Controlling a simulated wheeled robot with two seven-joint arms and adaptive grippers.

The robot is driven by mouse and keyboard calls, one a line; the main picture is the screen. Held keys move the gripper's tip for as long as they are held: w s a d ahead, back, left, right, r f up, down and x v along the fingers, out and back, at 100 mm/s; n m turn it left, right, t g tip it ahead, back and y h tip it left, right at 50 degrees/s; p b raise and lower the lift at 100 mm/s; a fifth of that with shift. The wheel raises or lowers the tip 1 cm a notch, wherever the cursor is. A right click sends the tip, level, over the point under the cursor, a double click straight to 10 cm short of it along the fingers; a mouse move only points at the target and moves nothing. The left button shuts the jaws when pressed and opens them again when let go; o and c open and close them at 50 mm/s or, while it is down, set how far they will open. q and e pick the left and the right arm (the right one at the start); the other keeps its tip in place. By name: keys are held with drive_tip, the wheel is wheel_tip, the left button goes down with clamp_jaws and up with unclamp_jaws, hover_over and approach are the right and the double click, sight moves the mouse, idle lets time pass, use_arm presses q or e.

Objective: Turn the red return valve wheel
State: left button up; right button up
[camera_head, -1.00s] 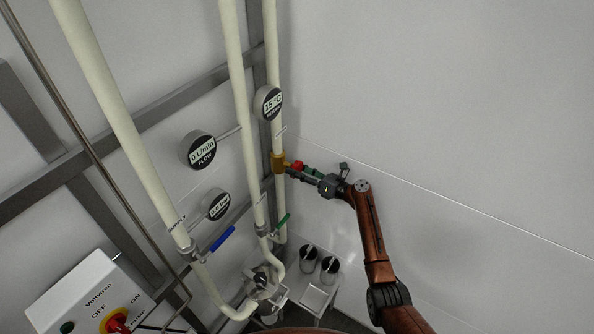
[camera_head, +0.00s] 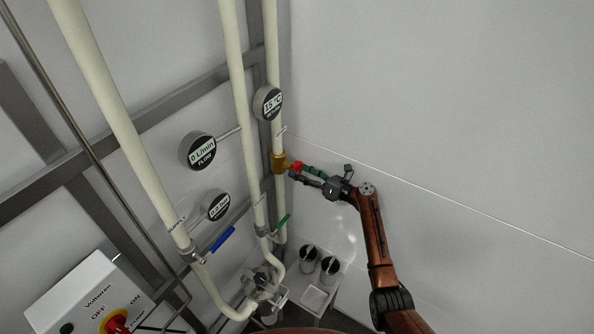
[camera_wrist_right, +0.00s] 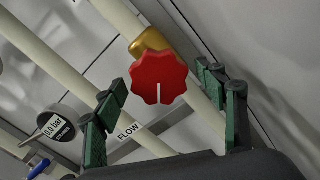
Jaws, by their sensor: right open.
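The red return valve wheel (camera_head: 297,167) sits on a brass valve body (camera_head: 279,162) on the rightmost cream pipe. In the right wrist view the red wheel (camera_wrist_right: 159,78) is scalloped, with a pale slot pointing down, and the brass body (camera_wrist_right: 150,41) shows behind it. My right gripper (camera_head: 306,174) reaches in from the right at the wheel. Its green-padded fingers (camera_wrist_right: 168,95) stand open on either side of the wheel, with visible gaps to it in the wrist view. My left gripper is not in view.
A flow gauge (camera_head: 198,151), a temperature gauge (camera_head: 268,103) and a pressure gauge (camera_head: 216,206) stand by the pipes. A blue lever (camera_head: 222,239) and a green lever (camera_head: 282,224) are lower. A switch box (camera_head: 85,297) is at lower left. The white wall right is bare.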

drive_tip(key=v, duration=1)
drive_tip(key=shift+d, duration=0.15)
drive_tip(key=w+a+m+b, duration=0.2)
drive_tip(key=a+m+b, duration=0.1)
drive_tip(key=m, duration=0.9)
drive_tip(key=w+a+m+b, duration=0.2)
drive_tip(key=a+m+b, duration=0.1)
drive_tip(key=m, duration=0.9)
drive_tip(key=w+a+m+b, duration=0.2)
drive_tip(key=m+b, duration=0.3)
drive_tip(key=m, duration=0.6)
drive_tip(key=shift+w+a+r+m, duration=0.1)
drive_tip(key=shift+a+m, duration=0.1)
drive_tip(key=shift+a, duration=0.1)
drive_tip(key=shift+w+a+m, duration=0.15)
drive_tip(key=shift+a+m, duration=0.05)
drive_tip(key=shift+a, duration=0.15)
